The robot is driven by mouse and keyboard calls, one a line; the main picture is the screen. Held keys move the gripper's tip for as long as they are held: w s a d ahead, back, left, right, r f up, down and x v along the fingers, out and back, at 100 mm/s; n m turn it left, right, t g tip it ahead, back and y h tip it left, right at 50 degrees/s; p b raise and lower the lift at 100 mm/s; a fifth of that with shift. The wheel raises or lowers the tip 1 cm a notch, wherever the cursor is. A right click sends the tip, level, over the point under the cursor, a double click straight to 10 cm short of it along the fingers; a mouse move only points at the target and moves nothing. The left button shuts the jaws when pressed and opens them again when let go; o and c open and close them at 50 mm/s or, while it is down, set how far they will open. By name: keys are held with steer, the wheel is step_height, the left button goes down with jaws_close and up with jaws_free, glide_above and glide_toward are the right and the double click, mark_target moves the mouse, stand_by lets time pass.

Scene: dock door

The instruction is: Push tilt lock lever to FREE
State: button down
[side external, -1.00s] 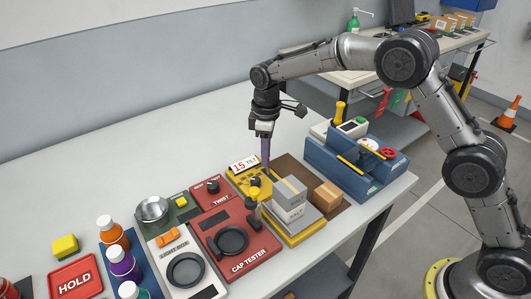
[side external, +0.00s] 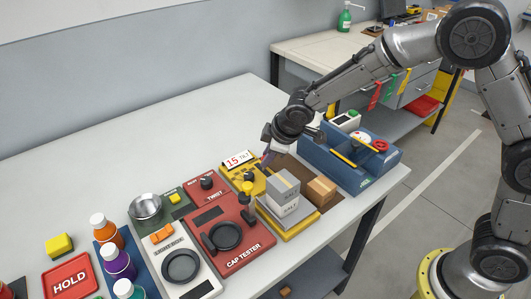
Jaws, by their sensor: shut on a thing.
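The yellow tilt unit (side external: 258,186) stands in the middle of the bench, with a white display (side external: 238,160) reading 15 TILT in red. A dark knob (side external: 249,177) sits on its top. The wrist and fingers hide most of that lever, and I cannot read a FREE mark.
The red cap tester (side external: 232,252) is close in front and left of the yellow unit. A brown box (side external: 321,191) and a blue tray (side external: 350,165) stand close on the right. The back left of the bench (side external: 130,150) is clear.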

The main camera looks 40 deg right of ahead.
steer(key=shift+s+a+t, duration=0.1)
steer(key=shift+s+t, duration=0.25)
steer(key=shift+t, duration=0.25)
stand_by(0.4)
steer(key=c, duration=0.7)
jaws_free()
steer(key=shift+f, duration=0.1)
steer(key=v, duration=1.4)
